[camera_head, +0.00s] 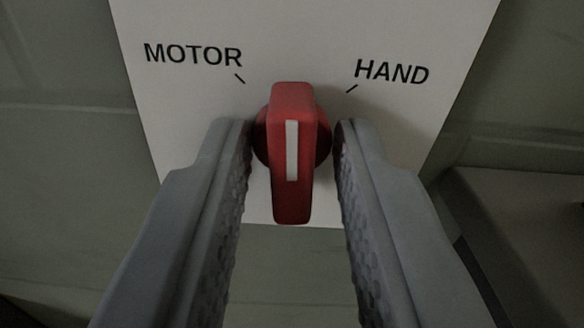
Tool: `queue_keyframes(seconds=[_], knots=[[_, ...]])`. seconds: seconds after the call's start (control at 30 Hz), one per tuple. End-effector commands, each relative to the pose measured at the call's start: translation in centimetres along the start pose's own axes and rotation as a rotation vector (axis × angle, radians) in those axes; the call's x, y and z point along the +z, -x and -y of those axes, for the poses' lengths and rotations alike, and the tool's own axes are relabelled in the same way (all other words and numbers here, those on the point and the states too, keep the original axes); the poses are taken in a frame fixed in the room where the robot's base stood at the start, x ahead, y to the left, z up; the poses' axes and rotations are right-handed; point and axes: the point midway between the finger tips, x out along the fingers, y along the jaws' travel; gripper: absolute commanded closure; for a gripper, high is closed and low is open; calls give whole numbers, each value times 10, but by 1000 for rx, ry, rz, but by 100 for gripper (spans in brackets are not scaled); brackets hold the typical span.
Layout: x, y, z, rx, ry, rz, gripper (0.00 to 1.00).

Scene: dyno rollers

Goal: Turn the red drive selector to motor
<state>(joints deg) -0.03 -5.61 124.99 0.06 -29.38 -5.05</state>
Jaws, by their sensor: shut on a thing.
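The red drive selector (292,205) is a bar-shaped knob with a white stripe on a round red base. It sits on a white panel (300,35). Its bar and stripe stand about upright, between the MOTOR mark at upper left and the HAND mark at upper right. My gripper (293,135) has one grey finger on each side of the selector, with the fingertips at its round base. It is shut on the selector. The exact contact points are hidden.
The printed MOTOR label (194,55) and HAND label (392,72) lie above the fingers. A dark grey box-like surface (530,215) is at the right edge. A dim greenish wall (60,150) shows on the left, with no loose objects.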

Motion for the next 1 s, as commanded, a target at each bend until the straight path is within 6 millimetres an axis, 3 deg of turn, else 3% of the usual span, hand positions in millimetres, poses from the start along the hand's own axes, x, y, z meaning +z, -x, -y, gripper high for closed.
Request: queue_keyframes(seconds=[0.5, 1.0], knots=[[0, 0, 1, 0, 465, 1, 98], [1, 0, 1, -1, 694, 1, 98]])
